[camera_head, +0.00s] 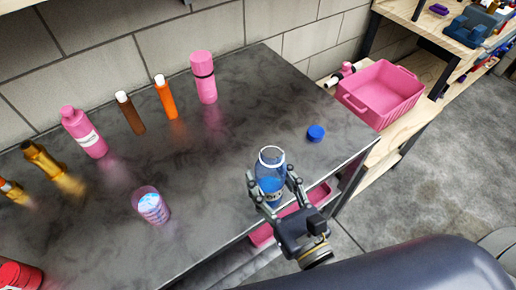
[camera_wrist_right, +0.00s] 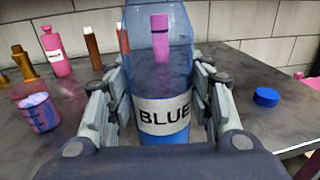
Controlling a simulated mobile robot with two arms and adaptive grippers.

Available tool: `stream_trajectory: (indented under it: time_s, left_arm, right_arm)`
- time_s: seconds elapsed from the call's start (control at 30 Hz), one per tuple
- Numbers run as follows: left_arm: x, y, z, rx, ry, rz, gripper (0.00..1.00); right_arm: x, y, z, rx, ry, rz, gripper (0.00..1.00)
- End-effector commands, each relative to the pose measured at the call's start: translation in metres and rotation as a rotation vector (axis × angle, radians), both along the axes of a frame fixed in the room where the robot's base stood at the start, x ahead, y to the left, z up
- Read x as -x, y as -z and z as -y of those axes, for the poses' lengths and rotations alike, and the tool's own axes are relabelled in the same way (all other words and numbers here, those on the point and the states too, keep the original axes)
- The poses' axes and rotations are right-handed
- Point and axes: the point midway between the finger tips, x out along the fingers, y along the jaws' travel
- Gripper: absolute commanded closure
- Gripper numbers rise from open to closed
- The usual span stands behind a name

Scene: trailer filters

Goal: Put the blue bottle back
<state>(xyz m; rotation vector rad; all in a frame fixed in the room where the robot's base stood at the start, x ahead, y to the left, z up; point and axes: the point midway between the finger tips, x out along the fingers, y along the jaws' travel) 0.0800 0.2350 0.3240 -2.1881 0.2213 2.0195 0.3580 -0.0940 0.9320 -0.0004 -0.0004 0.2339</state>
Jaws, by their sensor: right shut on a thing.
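The blue bottle (camera_head: 271,172) is clear, open at the top, with blue liquid low inside. Its white label reading "BLUE" faces the right wrist camera, where the bottle (camera_wrist_right: 160,85) fills the middle. My right gripper (camera_head: 272,190) is shut on it, one finger on each side, near the front edge of the dark counter (camera_head: 235,150). The bottle stands about upright; whether its base touches the counter is hard to tell. A blue cap (camera_head: 316,133) lies on the counter to the right of the bottle, and shows in the right wrist view (camera_wrist_right: 266,97). My left gripper is not seen.
A cup with bluish contents (camera_head: 151,206) stands left of the bottle. A pink bottle (camera_head: 84,132), brown bottle (camera_head: 130,113), orange bottle (camera_head: 165,97) and pink flask (camera_head: 203,77) stand along the wall. A pink bin (camera_head: 383,94) sits on a wooden shelf at right. The counter's middle is clear.

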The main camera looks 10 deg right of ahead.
Motion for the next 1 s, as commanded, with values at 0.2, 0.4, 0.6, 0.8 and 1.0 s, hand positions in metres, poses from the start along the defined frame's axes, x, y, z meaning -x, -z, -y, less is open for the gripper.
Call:
stream_trajectory:
  time_s: [0.2, 0.4, 0.6, 0.8, 1.0]
  left_arm:
    - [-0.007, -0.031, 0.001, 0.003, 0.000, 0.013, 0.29]
    - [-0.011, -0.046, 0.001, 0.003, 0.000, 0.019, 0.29]
    - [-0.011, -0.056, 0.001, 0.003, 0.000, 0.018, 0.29]
    - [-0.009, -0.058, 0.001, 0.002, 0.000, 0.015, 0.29]
    - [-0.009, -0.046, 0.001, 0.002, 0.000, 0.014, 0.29]
  right_arm:
    - [-0.044, -0.006, 0.003, 0.002, 0.003, 0.007, 0.85]
    - [-0.087, 0.000, 0.005, 0.001, 0.003, 0.006, 0.85]
    - [-0.129, 0.005, 0.008, 0.001, 0.004, 0.005, 0.85]
    - [-0.150, 0.010, 0.009, -0.002, 0.003, 0.003, 0.85]
    - [-0.151, 0.027, 0.009, -0.002, 0.004, 0.001, 0.85]
